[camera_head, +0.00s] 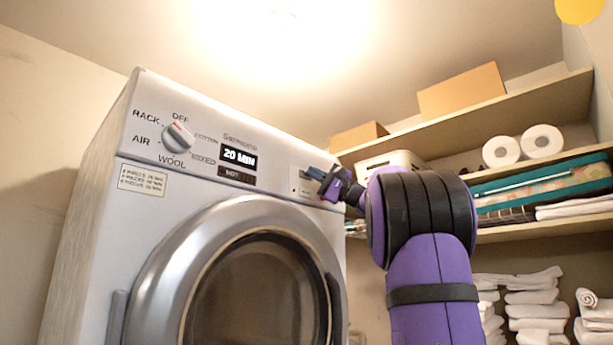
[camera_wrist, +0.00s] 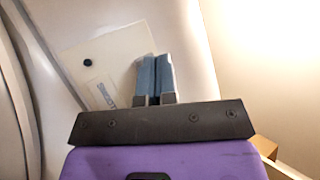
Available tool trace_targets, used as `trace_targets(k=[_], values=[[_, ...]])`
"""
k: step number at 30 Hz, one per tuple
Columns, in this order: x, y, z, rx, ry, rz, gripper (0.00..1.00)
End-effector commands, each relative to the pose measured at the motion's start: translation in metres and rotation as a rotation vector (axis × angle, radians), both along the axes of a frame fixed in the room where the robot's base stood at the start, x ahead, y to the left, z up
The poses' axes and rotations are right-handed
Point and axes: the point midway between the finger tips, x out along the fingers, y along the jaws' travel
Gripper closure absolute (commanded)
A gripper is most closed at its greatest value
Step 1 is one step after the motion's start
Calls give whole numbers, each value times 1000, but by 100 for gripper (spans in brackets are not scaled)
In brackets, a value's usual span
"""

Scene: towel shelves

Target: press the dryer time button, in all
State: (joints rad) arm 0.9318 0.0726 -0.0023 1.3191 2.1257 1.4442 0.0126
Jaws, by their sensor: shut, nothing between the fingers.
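The dryer (camera_head: 215,200) is a white front-loading machine at the left of the head view. Its display (camera_head: 239,157) reads "20 MIN" with "HOT" below, and its dial (camera_head: 178,135) is left of that. My gripper (camera_head: 326,185) is shut and empty at the right end of the control panel, in front of a pale label plate. In the wrist view, my gripper (camera_wrist: 154,78) has its blue-grey fingers together over this plate (camera_wrist: 107,64). The plate has a small black round spot (camera_wrist: 88,62) left of the fingertips. I cannot tell whether the fingertips touch the plate.
The round dryer door (camera_head: 265,285) is closed below the panel. Shelves at the right hold cardboard boxes (camera_head: 460,92), paper rolls (camera_head: 521,146) and folded towels (camera_head: 535,310). My arm stands between the dryer and these shelves.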

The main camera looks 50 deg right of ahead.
Motion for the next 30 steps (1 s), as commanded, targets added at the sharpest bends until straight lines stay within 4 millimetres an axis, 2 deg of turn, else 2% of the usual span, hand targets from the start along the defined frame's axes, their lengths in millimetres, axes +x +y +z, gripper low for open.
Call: trace_targets(k=[30], values=[[8, 0, 0, 0, 0, 0, 100]])
